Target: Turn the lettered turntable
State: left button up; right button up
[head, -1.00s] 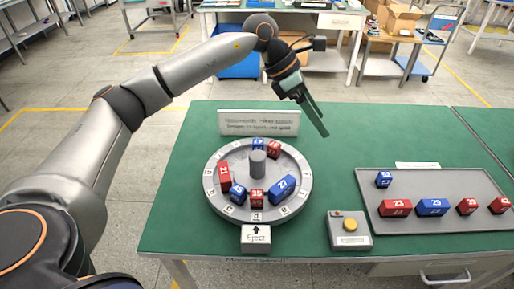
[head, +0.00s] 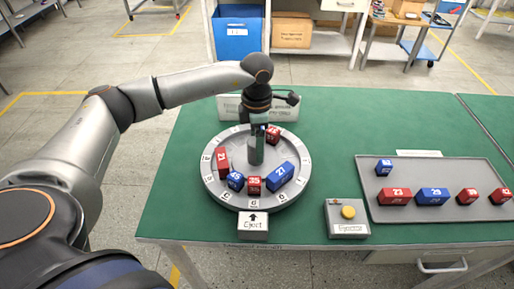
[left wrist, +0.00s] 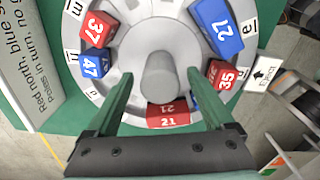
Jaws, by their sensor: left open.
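The lettered turntable (head: 238,158) is a round grey disc with letter tags around its rim and an upright grey post (left wrist: 158,78) at its centre. Several numbered red and blue blocks lie on it, among them blue 27 (head: 280,175), red 35 (head: 254,185) and red 21 (head: 221,160). My left gripper (head: 258,137) points down over the centre post. In the left wrist view its open fingers (left wrist: 158,73) lie on either side of the post, apart from it. Red 37 (left wrist: 98,28) and blue 47 (left wrist: 95,63) also show there. My right gripper is not in view.
An Eject tag (head: 253,225) stands at the turntable's front. A box with a yellow button (head: 348,212) is to its right. A grey tray (head: 430,168) with several blocks lies farther right. A printed sign (head: 228,104) stands behind the turntable, partly hidden by my arm.

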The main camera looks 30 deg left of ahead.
pick_arm(q)
jog(key=shift+f, duration=1.5)
jog(key=shift+c, duration=0.3)
jog(key=shift+r, duration=0.1)
grip_shut()
